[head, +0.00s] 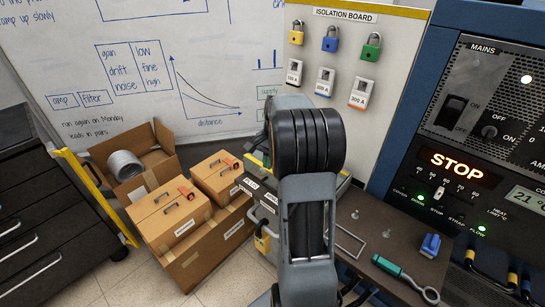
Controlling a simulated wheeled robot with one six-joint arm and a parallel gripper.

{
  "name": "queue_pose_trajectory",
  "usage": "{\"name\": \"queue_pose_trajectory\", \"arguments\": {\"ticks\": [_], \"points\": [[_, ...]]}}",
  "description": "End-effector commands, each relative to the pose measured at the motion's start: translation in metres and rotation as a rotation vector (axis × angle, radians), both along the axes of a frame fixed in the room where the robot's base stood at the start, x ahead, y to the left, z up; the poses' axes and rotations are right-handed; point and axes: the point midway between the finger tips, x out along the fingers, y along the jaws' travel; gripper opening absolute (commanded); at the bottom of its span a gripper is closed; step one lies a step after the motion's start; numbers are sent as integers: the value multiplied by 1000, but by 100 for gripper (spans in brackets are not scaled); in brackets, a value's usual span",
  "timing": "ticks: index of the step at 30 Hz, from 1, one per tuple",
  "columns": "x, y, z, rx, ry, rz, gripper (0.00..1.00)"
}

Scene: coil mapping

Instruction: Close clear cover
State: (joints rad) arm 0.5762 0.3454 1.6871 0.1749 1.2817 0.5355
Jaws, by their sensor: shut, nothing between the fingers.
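I cannot pick out a clear cover for certain in the head view. A thin pale rectangular outline (350,241) shows on the dark bench top (385,222), just right of my arm. I cannot tell whether it is a cover's edge or a wire handle. My own arm fills the middle of the view and hides part of the bench. My gripper does not show, so its place relative to any cover cannot be seen.
A blue control cabinet (408,100) with a lit STOP sign (457,165) stands at right. A green-handled tool (405,276) and a blue object (430,246) lie on the bench. Cardboard boxes (183,258) and a dark drawer unit (40,215) stand at left.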

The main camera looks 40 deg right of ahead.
Motion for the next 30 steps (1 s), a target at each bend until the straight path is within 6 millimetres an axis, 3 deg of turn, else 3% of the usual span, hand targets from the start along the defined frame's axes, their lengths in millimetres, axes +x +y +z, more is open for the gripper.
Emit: {"name": "queue_pose_trajectory", "arguments": {"ticks": [1, 3, 11, 17, 30], "points": [[1, -13, 22, 15, 16, -46, 0], [2, -25, 29, 32, 34, -97, 0], [2, -50, 39, 66, 67, -199, 0], [1, -46, 19, 71, 74, -209, 0], [-4, -21, -57, 70, 73, -208, 0]]}}
